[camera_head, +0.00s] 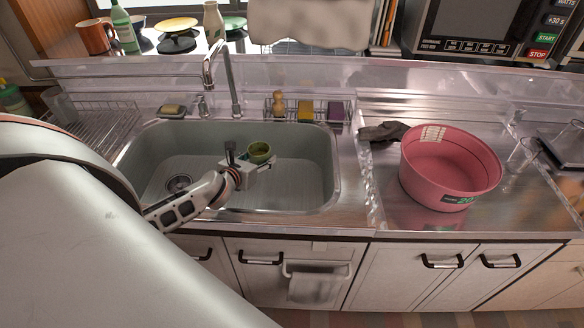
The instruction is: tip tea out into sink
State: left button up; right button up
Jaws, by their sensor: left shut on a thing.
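My left gripper (241,158) reaches in from the left over the sink (300,165). The drain (178,183) shows at the left of the basin floor, to the left of the gripper. My right gripper is not in view.
The faucet (232,75) rises behind the basin. A wire rack with a sponge (305,110) hangs at the sink's back edge. A drying rack (95,125) stands left.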

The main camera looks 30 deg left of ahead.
pick_arm(q)
jog(key=shift+a, duration=0.4)
jog(key=shift+w+d+r, duration=0.1)
jog(key=shift+w+d+r+m+y+p, duration=0.1)
jog(key=shift+d+r+m+y+p, duration=0.2)
jog(key=shift+d+m, duration=0.2)
jog(key=shift+w+d+r+m+y+p, duration=0.1)
jog(key=shift+d+r+m+y+p, duration=0.15)
jog(key=shift+d+m+y, duration=0.2)
jog(key=shift+w+d+r+m+y, duration=0.1)
jog(key=shift+d+r+m+y, duration=0.25)
jog(key=shift+d+m+y, duration=0.25)
jog(key=shift+w+d+r+m+y, duration=0.1)
jog(key=shift+d+r+m+y, duration=0.2)
jog(key=shift+d+m, duration=0.35)
jog(key=shift+r+m, duration=0.15)
jog(key=shift+m, duration=0.15)
jog(key=shift+w+d+r+m+y, duration=0.1)
jog(key=shift+d+r+m+y, duration=0.2)
jog(key=shift+r+m+y, duration=0.25)
jog(key=shift+r+m+y, duration=0.2)
jog(key=shift+m+y, duration=0.2)
jog(key=shift+m, duration=0.25)
jog(key=shift+d+r+m+y+b, duration=0.25)
jog(key=shift+r+m+y+b, duration=0.5)
jog(key=shift+m, duration=0.65)
dwell(1.6)
